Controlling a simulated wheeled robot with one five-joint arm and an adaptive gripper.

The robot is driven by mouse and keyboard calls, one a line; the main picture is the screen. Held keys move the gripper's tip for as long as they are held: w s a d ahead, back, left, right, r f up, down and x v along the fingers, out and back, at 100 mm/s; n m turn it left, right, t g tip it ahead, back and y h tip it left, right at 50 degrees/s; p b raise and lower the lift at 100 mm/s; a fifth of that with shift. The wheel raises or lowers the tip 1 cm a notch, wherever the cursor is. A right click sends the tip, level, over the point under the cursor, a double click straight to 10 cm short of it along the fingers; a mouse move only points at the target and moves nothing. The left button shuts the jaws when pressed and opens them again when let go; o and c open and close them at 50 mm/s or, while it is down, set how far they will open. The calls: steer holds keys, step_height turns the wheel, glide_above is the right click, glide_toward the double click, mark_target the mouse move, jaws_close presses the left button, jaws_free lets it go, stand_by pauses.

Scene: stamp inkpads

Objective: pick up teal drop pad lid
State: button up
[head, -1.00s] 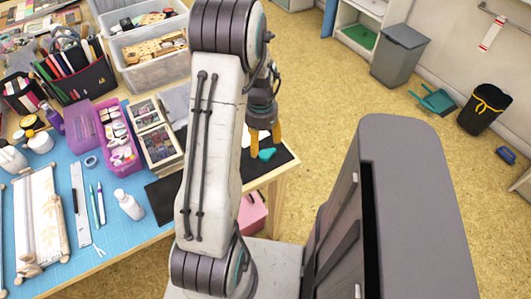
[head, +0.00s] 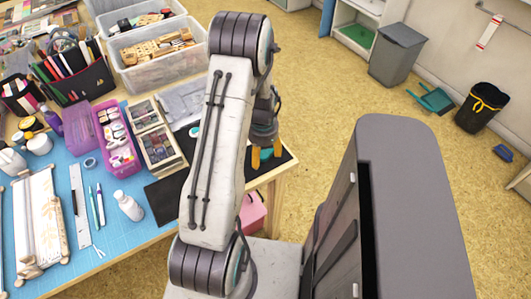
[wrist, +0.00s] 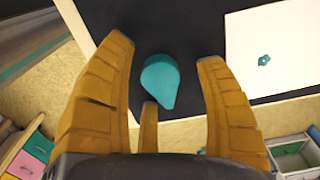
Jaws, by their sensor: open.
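The teal drop pad lid (wrist: 160,80) is drop-shaped and lies on a black mat (wrist: 190,25) near the table's edge. In the wrist view its pointed end faces my gripper (wrist: 164,52). My gripper is open, with orange fingers to the left and right of the lid and a third finger just below it in the picture. The fingers look apart from the lid. In the head view my gripper (head: 266,153) is over the mat, and the lid (head: 267,156) shows only partly between the fingers.
A white sheet (wrist: 285,40) with a small teal mark lies right of the lid. The pale table edge (wrist: 180,128) is close by, with floor beyond.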

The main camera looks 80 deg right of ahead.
steer(key=shift+f, duration=0.2)
steer(key=shift+o, duration=0.2)
steer(key=c, duration=0.8)
steer(key=shift+r, duration=0.2)
